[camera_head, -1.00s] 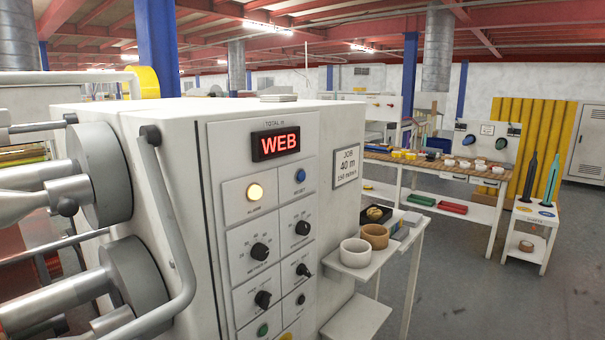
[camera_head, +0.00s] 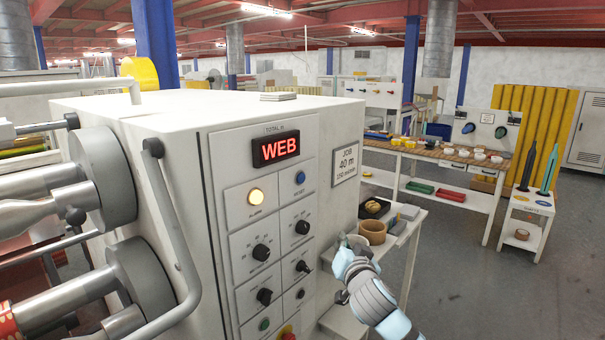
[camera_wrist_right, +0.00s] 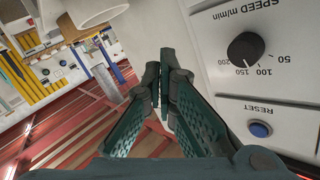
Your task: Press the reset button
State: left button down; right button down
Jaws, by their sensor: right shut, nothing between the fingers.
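The blue reset button (camera_head: 301,177) sits at the upper right of the machine's control panel, right of a lit amber alarm lamp (camera_head: 256,196). In the right wrist view the button (camera_wrist_right: 260,129) is at the lower right, with the label RESET above it. My right gripper (camera_head: 347,243) is in front of the machine's right side, below and right of the button and apart from it. In the right wrist view its fingers (camera_wrist_right: 160,78) are shut and empty, left of the panel. My left gripper is not in view.
Black knobs (camera_head: 261,252) cover the lower panel. A small side table with a brown bowl (camera_head: 372,232) stands behind my right gripper. A grey bent bar (camera_head: 172,225) runs along the machine's left.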

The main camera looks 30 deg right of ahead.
aim_at(302, 178)
jog(key=s+a+r+m+t+h, duration=0.1)
jog(key=s+r, duration=0.1)
jog(key=r, duration=0.6)
jog(key=s+a+r+m+t+h+p, duration=0.1)
jog(key=s+r, duration=0.1)
jog(key=r, duration=0.6)
jog(key=shift+m+t, duration=0.4)
jog(key=shift+w+f, duration=0.1)
jog(key=shift+w, duration=0.05)
jog(key=w+a+p, duration=0.1)
jog(key=w+a, duration=0.1)
jog(key=w, duration=0.6)
jog(key=shift+w+a, duration=0.2)
jog(key=shift+a, duration=0.15)
jog(key=shift+w+a, duration=0.1)
jog(key=shift+w, duration=0.3)
